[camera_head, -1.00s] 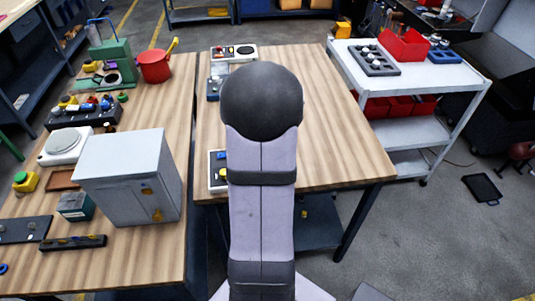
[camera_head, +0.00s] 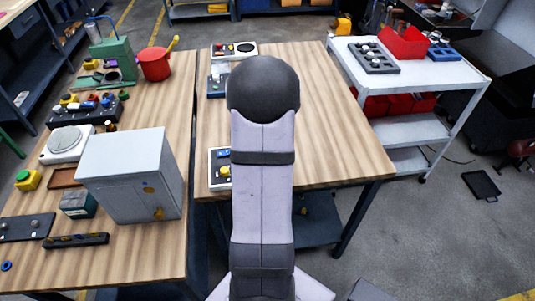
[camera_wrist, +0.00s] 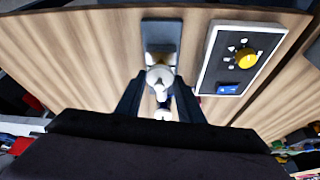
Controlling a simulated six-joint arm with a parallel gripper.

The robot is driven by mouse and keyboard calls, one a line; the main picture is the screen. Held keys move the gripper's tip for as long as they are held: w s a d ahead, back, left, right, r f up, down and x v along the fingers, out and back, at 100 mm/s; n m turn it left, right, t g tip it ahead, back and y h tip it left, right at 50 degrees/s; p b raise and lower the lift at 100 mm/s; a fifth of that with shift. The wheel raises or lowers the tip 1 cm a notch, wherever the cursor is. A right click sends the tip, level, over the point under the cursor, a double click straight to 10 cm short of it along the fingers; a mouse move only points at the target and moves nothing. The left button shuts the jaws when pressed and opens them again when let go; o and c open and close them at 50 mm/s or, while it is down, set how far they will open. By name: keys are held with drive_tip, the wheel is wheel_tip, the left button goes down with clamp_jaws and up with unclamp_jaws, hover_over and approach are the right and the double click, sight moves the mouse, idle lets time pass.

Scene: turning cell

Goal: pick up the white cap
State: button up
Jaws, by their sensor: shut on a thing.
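In the wrist view, a pale, rounded piece that looks like the white cap (camera_wrist: 160,75) is between the fingertips of my gripper (camera_wrist: 158,88). The two dark fingers close on it from left and right. A second small whitish piece (camera_wrist: 162,115) shows lower down between the fingers; I cannot tell whether it belongs to the same thing. A dark grey block (camera_wrist: 161,35) lies just beyond the cap, and I cannot tell whether the cap touches it. In the head view my arm hides my gripper and the cap.
A panel with a yellow knob (camera_wrist: 247,58) and a blue part lies right of the fingers in the wrist view. In the head view, a grey cabinet (camera_head: 128,180) stands on the left table, and a white cart (camera_head: 430,85) stands at right. The middle table's right side is clear.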

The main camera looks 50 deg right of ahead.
wheel_tip(320, 180, up, 10)
drive_tip(key=b, duration=0.2)
drive_tip(key=shift+b, duration=0.3)
drive_tip(key=w+f+n+t+y, duration=0.1)
drive_tip(key=w+n, duration=0.4)
drive_tip(key=w, duration=0.6)
drive_tip(key=w+f+n+y+b, duration=0.1)
drive_tip(key=w+f+n, duration=0.4)
drive_tip(key=w, duration=0.7)
drive_tip(key=shift+d+f+n+t+y+b, duration=0.2)
drive_tip(key=shift+d+n+t+y+b, duration=0.15)
drive_tip(key=shift+y, duration=0.55)
drive_tip(key=shift+f+p, duration=1.75)
drive_tip(key=shift+f, duration=2.65)
drive_tip(key=shift+w+f, duration=0.1)
drive_tip(key=shift+f, duration=0.45)
